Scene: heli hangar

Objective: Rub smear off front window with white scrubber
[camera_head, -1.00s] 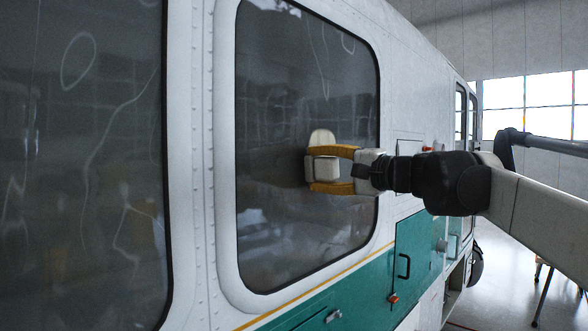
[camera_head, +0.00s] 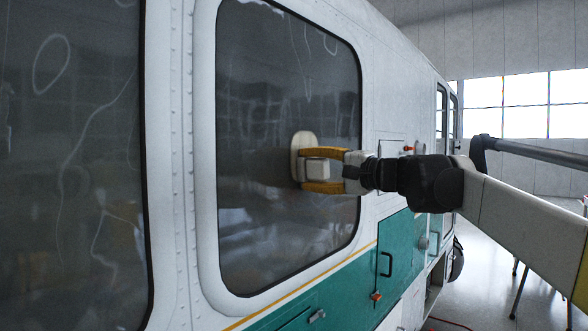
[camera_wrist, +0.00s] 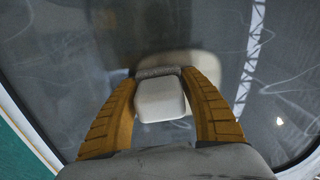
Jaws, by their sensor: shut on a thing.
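My gripper (camera_head: 322,170) is shut on the white scrubber's block-shaped handle, with one yellow finger on each side. The white scrubber (camera_head: 303,145) has a rounded pad facing the window; it also shows between the fingers in the wrist view (camera_wrist: 160,99). The scrubber is at the right part of the framed window (camera_head: 262,215), at or very close to the glass; I cannot tell if it touches. Thin pale smear lines (camera_head: 308,42) show near this window's top. In the wrist view, pale curved streaks (camera_wrist: 75,45) show on the glass around the pad.
A second large window (camera_head: 75,180) at the left also carries pale curved lines. A riveted white post (camera_head: 185,150) separates the windows. A green door panel with a black handle (camera_head: 386,264) lies below right. Open floor (camera_head: 490,295) shows at the right.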

